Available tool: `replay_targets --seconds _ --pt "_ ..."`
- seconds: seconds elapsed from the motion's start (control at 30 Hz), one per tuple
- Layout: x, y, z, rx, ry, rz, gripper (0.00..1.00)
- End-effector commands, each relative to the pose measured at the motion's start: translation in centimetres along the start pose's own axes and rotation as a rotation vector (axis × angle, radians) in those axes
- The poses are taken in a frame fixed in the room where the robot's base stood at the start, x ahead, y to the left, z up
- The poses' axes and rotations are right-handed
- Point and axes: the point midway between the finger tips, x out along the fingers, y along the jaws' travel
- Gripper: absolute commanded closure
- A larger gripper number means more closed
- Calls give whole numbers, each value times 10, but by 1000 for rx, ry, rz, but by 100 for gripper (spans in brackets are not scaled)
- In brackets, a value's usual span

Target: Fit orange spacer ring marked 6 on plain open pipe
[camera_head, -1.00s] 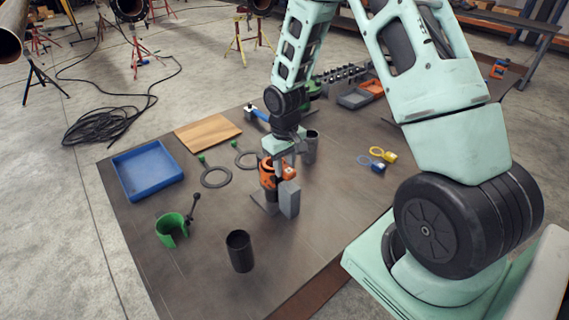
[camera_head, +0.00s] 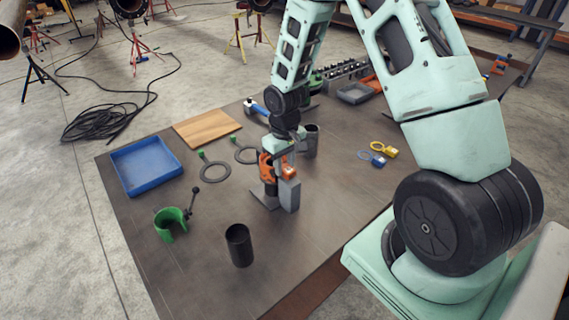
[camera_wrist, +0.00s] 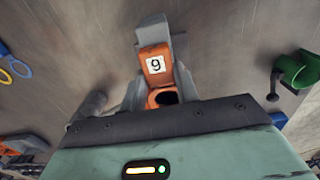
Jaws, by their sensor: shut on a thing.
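A dark open pipe (camera_head: 239,246) stands upright nearer the front. A grey open cylinder (camera_head: 310,140) stands behind my gripper.
A blue tray (camera_head: 146,165), a wooden board (camera_head: 207,128) and a green clamp (camera_head: 172,223) lie to the left. Dark flat rings (camera_head: 215,171) lie behind. Yellow (camera_head: 390,152) and blue (camera_head: 378,161) tagged rings lie right. The table between the block and dark pipe is clear.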

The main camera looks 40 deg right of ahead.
Motion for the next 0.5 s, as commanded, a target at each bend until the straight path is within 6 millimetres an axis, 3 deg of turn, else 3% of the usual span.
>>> replay_targets --seconds 0.5 --pt "9 0 0 0 0 0 95"
